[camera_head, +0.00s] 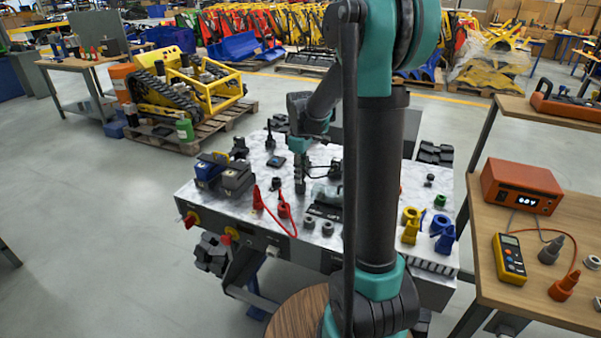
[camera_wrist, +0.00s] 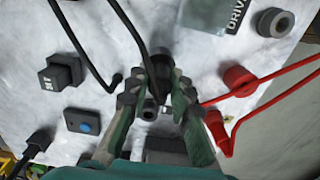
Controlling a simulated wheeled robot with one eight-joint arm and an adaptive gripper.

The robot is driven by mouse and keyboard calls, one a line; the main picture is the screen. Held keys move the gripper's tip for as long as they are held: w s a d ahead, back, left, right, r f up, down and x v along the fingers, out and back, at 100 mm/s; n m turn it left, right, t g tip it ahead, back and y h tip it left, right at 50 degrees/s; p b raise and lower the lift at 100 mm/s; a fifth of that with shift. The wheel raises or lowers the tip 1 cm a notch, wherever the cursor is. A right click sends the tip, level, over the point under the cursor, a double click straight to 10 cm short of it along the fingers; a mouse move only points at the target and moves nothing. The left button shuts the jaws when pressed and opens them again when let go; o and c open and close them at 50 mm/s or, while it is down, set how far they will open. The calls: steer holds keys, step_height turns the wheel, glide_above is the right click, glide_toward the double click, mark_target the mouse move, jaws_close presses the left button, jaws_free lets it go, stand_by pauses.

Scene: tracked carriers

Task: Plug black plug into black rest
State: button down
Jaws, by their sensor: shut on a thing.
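My gripper (camera_wrist: 158,103) is shut on a dark plug (camera_wrist: 161,68) in the wrist view; a black cable runs up from it. A small grey ring-shaped piece (camera_wrist: 149,111) shows between the fingers, and I cannot tell whether it is part of the plug. In the head view my gripper (camera_head: 300,188) points down over the middle of the pale marbled deck, and the held plug is too small to make out. I cannot tell which piece is the black rest. A dark grey ring socket (camera_wrist: 276,22) sits beside the DRIVE label in the wrist view.
A black block (camera_wrist: 62,72) and a blue-buttoned box (camera_wrist: 82,121) are left. Two battery-like boxes (camera_head: 237,178), yellow pieces (camera_head: 410,216) and blue pieces (camera_head: 441,226) share the deck.

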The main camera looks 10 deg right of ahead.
steer(key=shift+f, duration=0.4)
steer(key=c, duration=1.3)
jaws_free()
step_height(320, 180, up, 12)
steer(key=shift+r, duration=0.1)
steer(key=shift+s, duration=0.1)
